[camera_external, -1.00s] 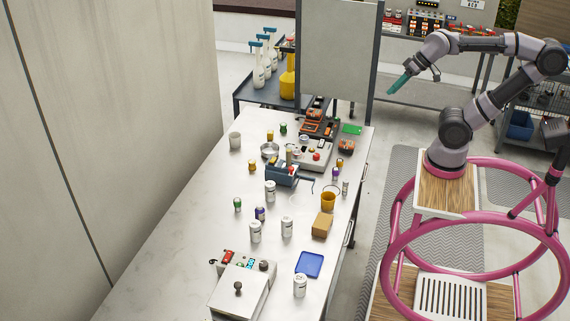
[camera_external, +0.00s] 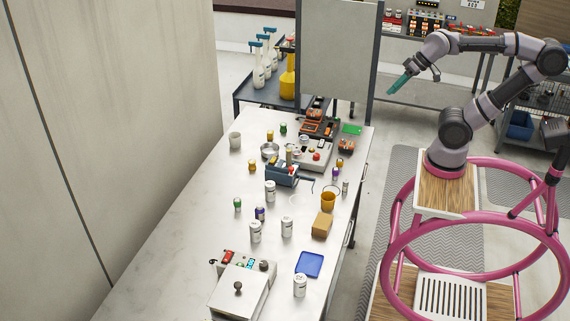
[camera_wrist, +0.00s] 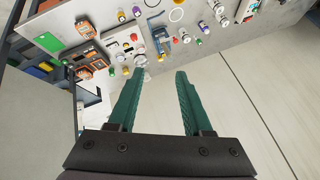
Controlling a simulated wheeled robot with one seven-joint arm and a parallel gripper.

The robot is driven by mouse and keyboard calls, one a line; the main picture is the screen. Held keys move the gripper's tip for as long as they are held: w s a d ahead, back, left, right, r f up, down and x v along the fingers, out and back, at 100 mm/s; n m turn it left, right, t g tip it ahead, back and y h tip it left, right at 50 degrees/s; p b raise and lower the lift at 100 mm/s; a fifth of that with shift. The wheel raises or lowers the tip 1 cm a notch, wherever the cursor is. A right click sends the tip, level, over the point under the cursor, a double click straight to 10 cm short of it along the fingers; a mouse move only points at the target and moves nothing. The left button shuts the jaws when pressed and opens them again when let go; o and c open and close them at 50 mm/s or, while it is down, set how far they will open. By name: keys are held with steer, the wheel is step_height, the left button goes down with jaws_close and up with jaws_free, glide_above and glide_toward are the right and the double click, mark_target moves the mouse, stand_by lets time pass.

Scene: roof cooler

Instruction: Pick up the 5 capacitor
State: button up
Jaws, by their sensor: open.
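Several white-silver cylinders with dark print, which look like capacitors, stand upright on the white workbench: one by the blue device (camera_external: 270,191), two in the middle (camera_external: 255,232) (camera_external: 287,227), and one near the front right (camera_external: 300,286). I cannot read which is the 5 capacitor. Small coloured cylinders, such as a green one (camera_external: 238,205) and a purple one (camera_external: 260,214), stand among them. In the wrist view silver cylinders (camera_wrist: 203,27) show at the top. My gripper (camera_external: 399,84) has teal fingers, is open and empty, and hangs off the bench's right side, apart from everything. It also shows in the wrist view (camera_wrist: 156,75).
The workbench (camera_external: 180,225) also holds a blue vise-like device (camera_external: 283,175), a brown box (camera_external: 322,224), a blue tray (camera_external: 309,264), an amber cup (camera_external: 328,200) and a grey-white box (camera_external: 239,291). A tall grey panel (camera_external: 338,50) rises at the bench's far end. The bench's left front is clear.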

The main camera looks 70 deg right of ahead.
steer(key=shift+o, duration=0.3)
steer(key=o, duration=0.6)
steer(key=shift+c, duration=0.2)
steer(key=shift+w, duration=0.1)
